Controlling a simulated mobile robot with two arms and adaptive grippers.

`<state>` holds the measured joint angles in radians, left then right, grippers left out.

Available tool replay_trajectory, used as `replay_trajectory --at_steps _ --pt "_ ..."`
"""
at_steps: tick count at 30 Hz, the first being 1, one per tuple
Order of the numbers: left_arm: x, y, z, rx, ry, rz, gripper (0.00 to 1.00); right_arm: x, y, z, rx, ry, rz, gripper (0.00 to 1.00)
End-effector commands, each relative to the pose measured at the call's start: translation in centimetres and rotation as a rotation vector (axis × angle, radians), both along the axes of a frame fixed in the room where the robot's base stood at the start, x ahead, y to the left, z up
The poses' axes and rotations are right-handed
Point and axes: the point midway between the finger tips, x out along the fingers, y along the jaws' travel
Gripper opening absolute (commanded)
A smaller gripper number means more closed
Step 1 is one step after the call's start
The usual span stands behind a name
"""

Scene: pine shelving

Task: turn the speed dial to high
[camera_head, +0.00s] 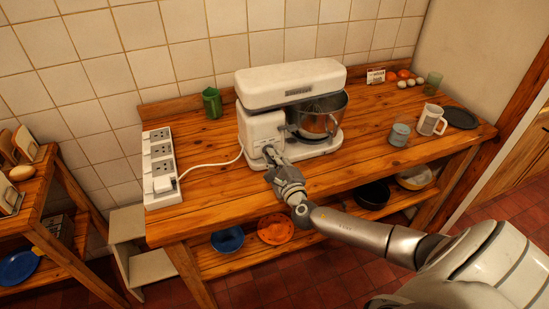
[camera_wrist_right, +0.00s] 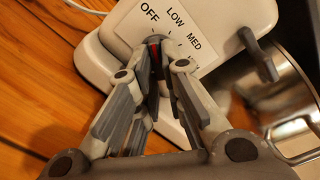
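The white stand mixer (camera_head: 262,128) stands on the wooden counter with its metal bowl (camera_head: 318,122) on the right. The dark speed dial with a red mark (camera_wrist_right: 154,42) sits below the label, partly hidden by my fingers. The red mark points up, roughly toward OFF. My right gripper (camera_wrist_right: 158,62) has its fingertips close together on both sides of the dial and appears shut on it. It also shows at the mixer's front in the head view (camera_head: 270,152). My left gripper is not in view.
A power strip (camera_head: 160,165) with a plugged-in white cord lies left of the mixer. A blue-grey cup (camera_head: 399,134), white mug (camera_head: 430,120) and dark plate (camera_head: 460,118) stand to the right. Bowls sit on the shelf below.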

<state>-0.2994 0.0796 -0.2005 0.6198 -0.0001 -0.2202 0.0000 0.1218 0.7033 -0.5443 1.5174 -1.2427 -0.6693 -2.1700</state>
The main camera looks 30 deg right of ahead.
Motion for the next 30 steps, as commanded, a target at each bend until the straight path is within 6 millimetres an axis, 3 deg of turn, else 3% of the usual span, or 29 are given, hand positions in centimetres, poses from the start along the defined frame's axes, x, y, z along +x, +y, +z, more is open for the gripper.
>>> replay_trajectory --at_steps 14,30 --pt "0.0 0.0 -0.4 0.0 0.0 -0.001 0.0 0.0 0.1 -0.2 0.059 -0.013 0.001 0.0" --pt "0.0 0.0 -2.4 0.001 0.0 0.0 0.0 0.0 0.4 -0.6 0.487 -0.116 0.002 0.0"
